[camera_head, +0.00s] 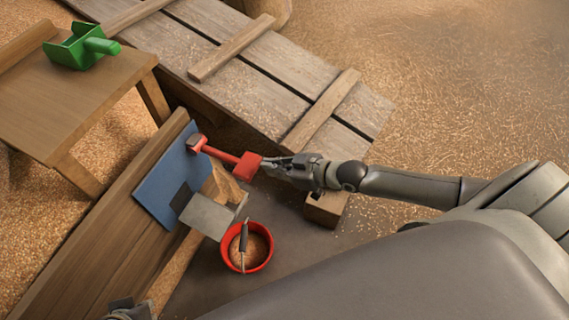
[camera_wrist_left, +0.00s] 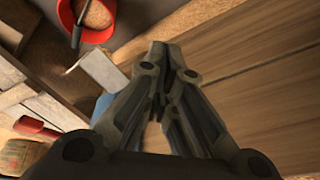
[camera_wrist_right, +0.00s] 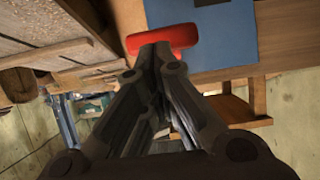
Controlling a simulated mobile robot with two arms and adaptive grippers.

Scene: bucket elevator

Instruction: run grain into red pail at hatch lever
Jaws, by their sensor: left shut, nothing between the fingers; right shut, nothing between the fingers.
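The red pail (camera_head: 267,258) stands on the floor below a grey metal spout (camera_head: 206,217). Brown grain lies in it, and its dark-gripped handle crosses the opening. I see no falling stream of grain. The red hatch lever (camera_head: 219,153) sticks out from a blue plate (camera_head: 168,182) and ends in a red block grip. My right gripper (camera_head: 268,165) is shut with its tips against or right beside that grip, which also shows in the right wrist view (camera_wrist_right: 162,38). My left gripper (camera_wrist_left: 160,62) is shut and empty near the wooden boards, with the pail (camera_wrist_left: 103,36) beyond it.
A wooden table (camera_head: 50,105) with a green scoop (camera_head: 76,48) stands at the upper left. A plank ramp (camera_head: 245,75) runs behind the lever. A wooden wall (camera_head: 90,240) carries the blue plate. Open straw-strewn floor lies at the upper right.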

